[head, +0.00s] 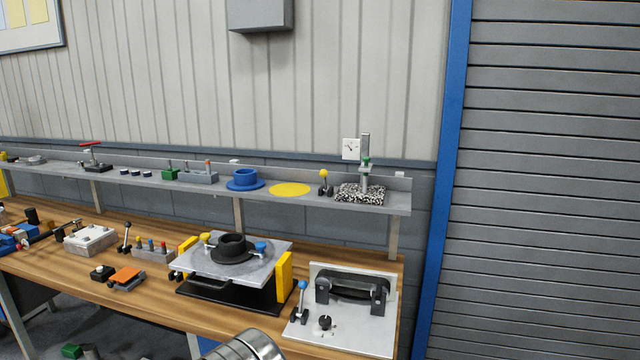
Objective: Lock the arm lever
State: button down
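Several small levers are in the head view, and I cannot tell which is the arm lever. A blue-knobbed lever (302,300) stands upright at the left of a light grey plate (345,345) on the bench's right end. A yellow-knobbed lever (324,182) stands on the shelf. Whether any is locked cannot be seen. A metal cylinder at the bottom edge appears to be part of my arm; my gripper's fingers are not in view.
The wooden bench (215,318) holds a square metal plate on a stand (215,268), with yellow blocks (284,277) beside it. A grey shelf (215,188) above holds a blue flanged ring (245,180) and a speckled block with a post (360,194). A shutter is at right.

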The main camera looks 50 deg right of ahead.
aim_at(323, 173)
jog(key=u, duration=0.05)
jog(key=i, duration=1)
jog(key=z, duration=0.05)
